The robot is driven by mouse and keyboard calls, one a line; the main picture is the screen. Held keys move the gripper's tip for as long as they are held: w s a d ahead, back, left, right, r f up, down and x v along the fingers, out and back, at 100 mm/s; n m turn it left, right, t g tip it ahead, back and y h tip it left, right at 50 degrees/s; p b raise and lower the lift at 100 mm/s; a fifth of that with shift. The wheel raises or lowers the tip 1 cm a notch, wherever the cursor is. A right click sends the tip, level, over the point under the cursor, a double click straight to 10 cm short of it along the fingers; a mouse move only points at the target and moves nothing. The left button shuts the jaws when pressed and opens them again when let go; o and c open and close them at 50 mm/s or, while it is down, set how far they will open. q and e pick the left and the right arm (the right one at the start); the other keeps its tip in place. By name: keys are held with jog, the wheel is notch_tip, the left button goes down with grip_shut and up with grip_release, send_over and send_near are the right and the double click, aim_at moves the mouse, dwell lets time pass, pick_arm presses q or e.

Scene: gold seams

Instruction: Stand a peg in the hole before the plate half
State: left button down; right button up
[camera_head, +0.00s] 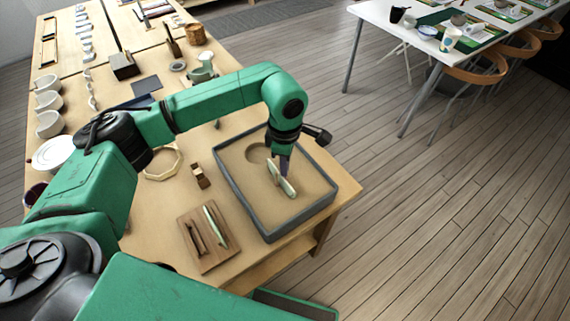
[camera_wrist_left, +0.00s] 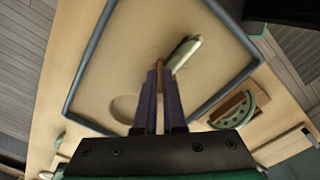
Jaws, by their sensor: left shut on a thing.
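My left gripper (camera_head: 284,163) is over the sand tray, its fingers shut on a brown peg (camera_wrist_left: 160,70). A pale plate half (camera_head: 284,184) stands edge-on in the sand of the grey-rimmed tray (camera_head: 332,198), close beside the fingertips. In the left wrist view the plate half (camera_wrist_left: 184,53) is just right of the peg, tilted in the picture. The hole and the peg's lower end cannot be made out. A wooden board (camera_head: 216,260) left of the tray holds another pale green plate half (camera_head: 214,226) and a dark peg (camera_head: 195,236). My right gripper is out of view.
A round hollow (camera_head: 258,153) lies in the sand behind the gripper. A small wooden block (camera_head: 200,177) and a pale ring-shaped piece (camera_head: 163,164) lie left of the tray. Bowls and cups line the table's far left. The tray is near the table's right edge.

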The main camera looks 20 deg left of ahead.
pick_arm(q)
jog(key=shift+r+p, duration=1.4)
jog(key=shift+r, duration=1.2)
jog(key=shift+f+b, duration=1.4)
jog(key=shift+f, duration=0.1)
jog(key=shift+f+b, duration=0.2)
jog(key=shift+b, duration=0.2)
jog(key=shift+f+b, duration=0.35)
jog(key=shift+b, duration=0.35)
jog(key=shift+f+b, duration=0.6)
